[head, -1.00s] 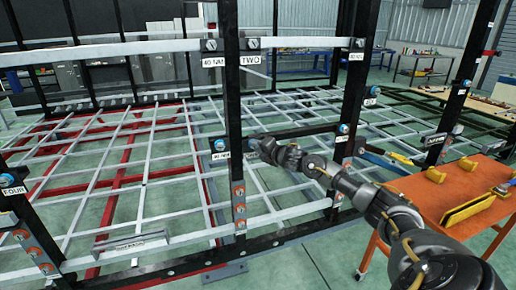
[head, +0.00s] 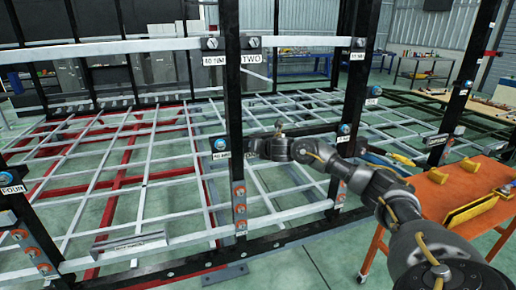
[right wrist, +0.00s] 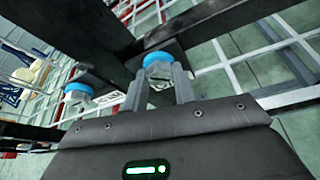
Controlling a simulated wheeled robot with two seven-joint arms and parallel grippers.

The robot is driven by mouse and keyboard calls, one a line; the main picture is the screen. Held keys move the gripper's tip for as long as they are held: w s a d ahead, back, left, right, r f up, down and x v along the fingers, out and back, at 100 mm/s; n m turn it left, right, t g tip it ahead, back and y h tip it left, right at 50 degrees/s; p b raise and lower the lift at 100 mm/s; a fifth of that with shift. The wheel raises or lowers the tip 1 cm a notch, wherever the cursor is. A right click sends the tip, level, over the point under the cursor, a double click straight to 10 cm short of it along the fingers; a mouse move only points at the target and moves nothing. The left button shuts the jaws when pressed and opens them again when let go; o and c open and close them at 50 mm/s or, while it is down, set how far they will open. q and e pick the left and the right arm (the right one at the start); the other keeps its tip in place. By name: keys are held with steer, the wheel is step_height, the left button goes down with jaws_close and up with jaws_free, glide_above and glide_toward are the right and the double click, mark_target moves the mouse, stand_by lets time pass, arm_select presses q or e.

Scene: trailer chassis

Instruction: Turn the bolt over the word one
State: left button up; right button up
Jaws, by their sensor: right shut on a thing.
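My right gripper (head: 250,148) reaches the black upright post from the right in the head view. In the right wrist view its two fingers (right wrist: 160,88) are shut around a silver bolt head with a blue collar (right wrist: 160,62). In the head view this bolt and any label under it are hidden behind the gripper. A second blue-collared bolt (right wrist: 78,93) stands to the left in the right wrist view. A blue bolt (head: 220,145) also shows on the post, left of the gripper, above a small white label. I cannot read the word "one" anywhere. My left gripper is out of view.
Another blue bolt (head: 344,129) is on the post to the right. An orange table (head: 440,205) with yellow blocks stands at the right. Black beams and grey bars surround the gripper.

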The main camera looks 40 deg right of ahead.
steer(key=shift+r+n+h, duration=0.3)
steer(key=shift+n, duration=0.1)
stand_by(0.3)
steer(key=o, duration=0.6)
steer(key=shift+w, duration=0.1)
steer(key=o, duration=0.4)
steer(key=shift+w+f, duration=0.15)
steer(key=shift+f, duration=0.15)
steer(key=v, duration=1.1)
steer(key=shift+b, duration=0.45)
